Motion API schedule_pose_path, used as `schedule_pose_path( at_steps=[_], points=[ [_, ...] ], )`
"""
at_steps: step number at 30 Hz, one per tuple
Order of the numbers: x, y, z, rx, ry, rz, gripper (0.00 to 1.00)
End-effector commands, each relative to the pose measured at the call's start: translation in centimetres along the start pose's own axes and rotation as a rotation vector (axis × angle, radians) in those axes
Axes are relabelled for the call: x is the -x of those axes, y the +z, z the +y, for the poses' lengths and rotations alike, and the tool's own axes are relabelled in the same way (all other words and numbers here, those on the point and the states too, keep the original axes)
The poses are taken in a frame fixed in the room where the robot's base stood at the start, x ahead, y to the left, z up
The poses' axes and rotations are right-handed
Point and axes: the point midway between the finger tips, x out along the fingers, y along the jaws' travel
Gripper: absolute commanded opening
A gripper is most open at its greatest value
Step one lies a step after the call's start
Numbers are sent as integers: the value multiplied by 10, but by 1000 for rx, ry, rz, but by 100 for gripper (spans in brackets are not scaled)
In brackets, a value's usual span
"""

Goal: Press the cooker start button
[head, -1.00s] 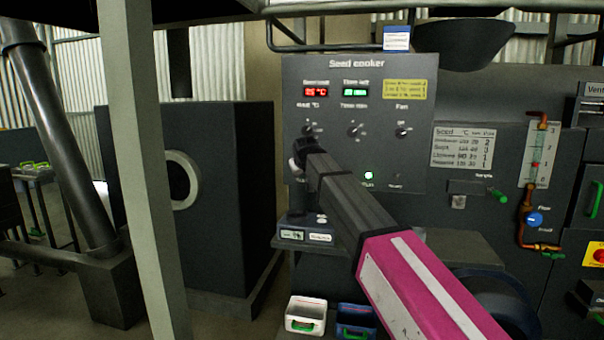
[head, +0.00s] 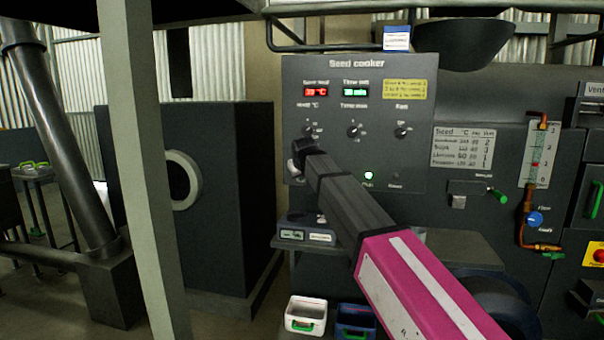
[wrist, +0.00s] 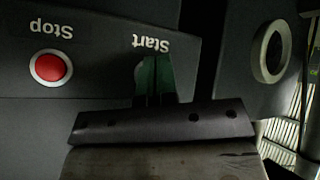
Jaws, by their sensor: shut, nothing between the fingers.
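The seed cooker panel (head: 340,80) stands ahead, with a red temperature display (head: 317,92), a green timer display (head: 355,92) and a lit green run lamp (head: 368,175). My gripper (wrist: 155,82) is shut and empty, at the panel's lower left in the head view, where my arm hides its fingertips. In the wrist view, the picture is upside down and the fingers point at the spot under the "Start" label (wrist: 152,42). They cover the start button, so contact cannot be told. The red stop button (wrist: 50,67) shows clear to the left.
A dark cabinet with a round port (head: 184,180) stands left of the panel. A small shelf (head: 330,238) juts out below it. White (head: 305,316) and blue (head: 355,318) bins sit low in front. A slanting post (head: 145,170) stands at left.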

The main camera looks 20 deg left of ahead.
Motion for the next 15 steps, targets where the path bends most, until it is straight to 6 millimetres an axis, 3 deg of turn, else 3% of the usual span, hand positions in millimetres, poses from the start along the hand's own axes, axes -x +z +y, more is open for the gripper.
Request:
schedule_pose_path(
  at_steps=[15],
  points=[
    [17,13,-11,0,1,1,0]
  ],
)
